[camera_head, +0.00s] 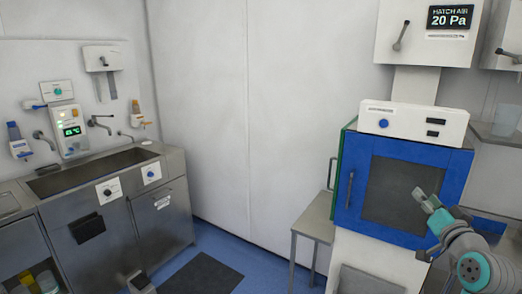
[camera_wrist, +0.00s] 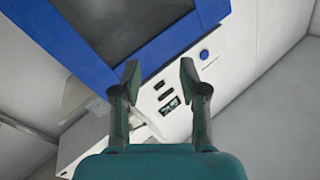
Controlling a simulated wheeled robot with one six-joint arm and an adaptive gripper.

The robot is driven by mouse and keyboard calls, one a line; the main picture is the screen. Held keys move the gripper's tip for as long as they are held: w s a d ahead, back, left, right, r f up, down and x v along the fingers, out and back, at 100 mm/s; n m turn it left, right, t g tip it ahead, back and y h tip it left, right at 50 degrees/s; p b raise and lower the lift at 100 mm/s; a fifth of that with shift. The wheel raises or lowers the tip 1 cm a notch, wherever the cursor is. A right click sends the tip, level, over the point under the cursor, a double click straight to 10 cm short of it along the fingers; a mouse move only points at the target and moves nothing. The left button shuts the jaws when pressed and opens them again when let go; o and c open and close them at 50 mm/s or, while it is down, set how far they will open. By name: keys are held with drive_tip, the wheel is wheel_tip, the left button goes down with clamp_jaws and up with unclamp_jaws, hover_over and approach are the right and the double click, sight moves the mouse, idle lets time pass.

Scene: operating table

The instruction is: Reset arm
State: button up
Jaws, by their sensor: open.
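My gripper (camera_head: 428,201) is at the lower right in the head view, in front of the dark window of a blue cabinet (camera_head: 352,218). In the wrist view my gripper (camera_wrist: 158,72) has its two fingers apart with nothing between them. Beyond the fingers, the wrist view shows the blue cabinet frame (camera_wrist: 165,52) and a white control box (camera_wrist: 180,118) with dark displays. I cannot tell the exact gap between the gripper and the cabinet door.
A steel sink counter (camera_head: 165,215) stands at the left. A small steel table (camera_head: 313,222) stands beside the cabinet. A white hatch box (camera_head: 395,28) reading 20 Pa hangs above. The blue floor (camera_head: 200,240) in the middle has a dark mat (camera_head: 203,276).

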drive_tip(key=s+a+f+g, duration=0.1)
drive_tip(key=s+a+f, duration=0.5)
drive_tip(key=f, duration=0.4)
drive_tip(key=s+a+f, duration=0.4)
drive_tip(key=s+f, duration=0.4)
drive_tip(key=f, duration=0.1)
drive_tip(key=s+a+f+g, duration=0.1)
drive_tip(key=s+a+f, duration=0.45)
drive_tip(key=f, duration=0.45)
drive_tip(key=s+a+f+n, duration=0.1)
drive_tip(key=s+a+f, duration=0.15)
drive_tip(key=s, duration=0.55)
drive_tip(key=s+a+f+n, duration=0.2)
drive_tip(key=s+a, duration=0.1)
drive_tip(key=s, duration=0.6)
drive_tip(key=s+a+r+n+g+y, duration=0.1)
drive_tip(key=s+a+r, duration=0.1)
drive_tip(key=s, duration=0.7)
drive_tip(key=s+a+r+n+y, duration=0.1)
drive_tip(key=s+a+r+n, duration=0.1)
drive_tip(key=s, duration=0.7)
drive_tip(key=shift+a+r+g, duration=0.15)
drive_tip(key=shift+r+g, duration=0.05)
drive_tip(key=shift+g, duration=0.2)
drive_tip(key=shift+c, duration=0.2)
